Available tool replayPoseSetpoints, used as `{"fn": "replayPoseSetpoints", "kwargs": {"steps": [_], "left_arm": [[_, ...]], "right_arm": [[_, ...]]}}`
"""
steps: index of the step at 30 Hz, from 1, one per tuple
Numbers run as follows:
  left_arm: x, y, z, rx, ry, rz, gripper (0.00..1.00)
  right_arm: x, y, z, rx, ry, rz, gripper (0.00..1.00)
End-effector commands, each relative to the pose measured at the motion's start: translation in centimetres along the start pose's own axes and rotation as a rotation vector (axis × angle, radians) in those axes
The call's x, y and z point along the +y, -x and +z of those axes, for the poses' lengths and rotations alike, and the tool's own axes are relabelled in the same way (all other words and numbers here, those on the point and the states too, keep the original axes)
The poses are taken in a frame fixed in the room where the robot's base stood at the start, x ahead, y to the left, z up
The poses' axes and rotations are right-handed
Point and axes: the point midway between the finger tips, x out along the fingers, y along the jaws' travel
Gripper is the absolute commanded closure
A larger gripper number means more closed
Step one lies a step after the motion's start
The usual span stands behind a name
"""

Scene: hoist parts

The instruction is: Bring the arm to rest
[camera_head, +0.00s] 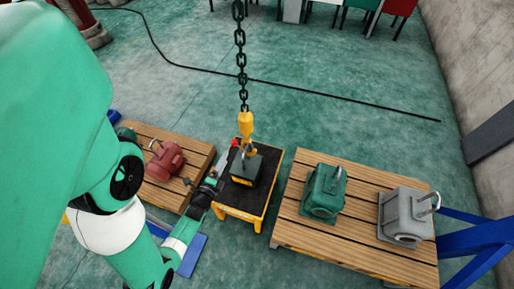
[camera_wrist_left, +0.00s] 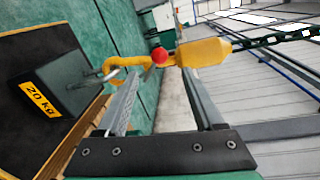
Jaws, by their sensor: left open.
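My left gripper (camera_head: 224,168) is open beside the dark grey weight, on its left in the head view. In the left wrist view its two fingers (camera_wrist_left: 160,78) stand apart with nothing clearly held. The yellow hook (camera_head: 246,124) hangs on a dark chain (camera_head: 241,60); it also shows beyond the fingers in the left wrist view (camera_wrist_left: 205,52). The weight (camera_head: 246,176), labelled 20 kg (camera_wrist_left: 42,100), sits on a black-topped stand. The hook's lower end meets the weight's metal ring; whether it is threaded through cannot be told. My right gripper is out of view.
A wooden pallet (camera_head: 205,150) with a red motor-like part (camera_head: 165,160) lies left of the black-topped stand (camera_head: 262,203). A wooden pallet (camera_head: 290,222) at right carries a green housing (camera_head: 323,192) and a grey housing (camera_head: 405,216). Open floor lies behind.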

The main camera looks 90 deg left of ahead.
Motion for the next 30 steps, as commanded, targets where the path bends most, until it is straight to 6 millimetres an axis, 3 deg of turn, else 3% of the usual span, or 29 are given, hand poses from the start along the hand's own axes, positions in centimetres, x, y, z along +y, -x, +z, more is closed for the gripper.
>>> {"fn": "replayPoseSetpoints", "kwargs": {"steps": [4, 20, 23, 26, 29, 30], "left_arm": [[0.0, 1.0, 0.0, 0.001, 0.000, 0.000, 0.31], [0.0, 1.0, -0.1, 0.002, 0.000, 0.000, 0.31], [-0.2, 0.9, -0.9, 0.033, -0.004, -0.007, 0.31], [-2.7, -1.5, -3.3, 0.124, -0.021, -0.086, 0.31], [-8.0, -5.1, -7.0, 0.235, -0.036, -0.233, 0.31], [-10.9, -6.3, -8.7, 0.277, -0.035, -0.306, 0.31]], "right_arm": [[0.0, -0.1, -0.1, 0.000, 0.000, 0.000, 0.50], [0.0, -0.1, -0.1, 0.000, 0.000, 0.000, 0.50], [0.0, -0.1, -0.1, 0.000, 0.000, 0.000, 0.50], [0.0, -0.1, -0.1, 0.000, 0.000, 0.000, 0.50], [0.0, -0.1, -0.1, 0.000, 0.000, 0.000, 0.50], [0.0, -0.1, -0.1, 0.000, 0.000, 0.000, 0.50]]}}
